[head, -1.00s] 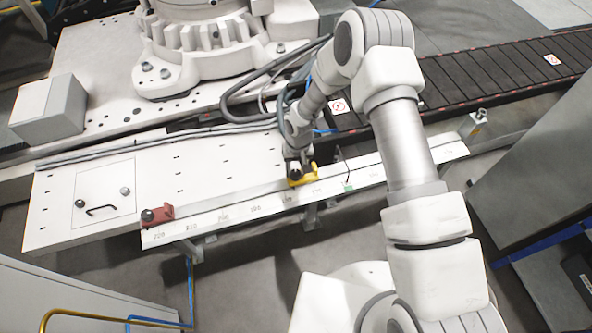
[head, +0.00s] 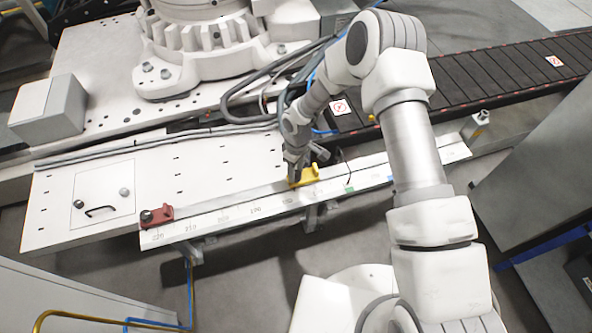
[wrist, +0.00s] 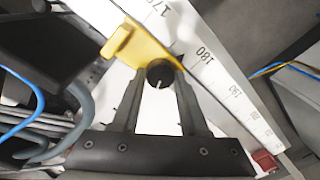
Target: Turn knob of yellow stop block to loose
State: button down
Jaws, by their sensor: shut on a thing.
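The yellow stop block (head: 310,174) sits on the white scaled rail, near the middle of the head view. In the wrist view the yellow block (wrist: 130,42) lies at the upper middle, with its black round knob (wrist: 160,70) toward me. A pale line shows on the knob, pointing toward the bottom of that picture. My gripper (wrist: 160,80) has its two fingers closed on opposite sides of the knob. In the head view my gripper (head: 294,180) comes down at the block's left end, and the knob is hidden there.
A red stop block (head: 156,215) with a dark knob sits at the rail's left end. The scaled rail (head: 215,219) runs between the blocks and is clear there. Dark cables (head: 262,100) hang beside my arm. A grey cabinet (head: 545,150) stands at the right.

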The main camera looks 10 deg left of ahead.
aim_at(298, 171)
jog(key=shift+n, duration=0.4)
jog(key=shift+c, duration=2.2)
grip_release()
jog(key=shift+r, duration=0.1)
notch_tip(298, 171, up, 17)
jog(key=p, duration=0.5)
jog(key=shift+w, duration=0.35)
jog(key=shift+d+r, duration=0.15)
jog(key=shift+r, duration=0.05)
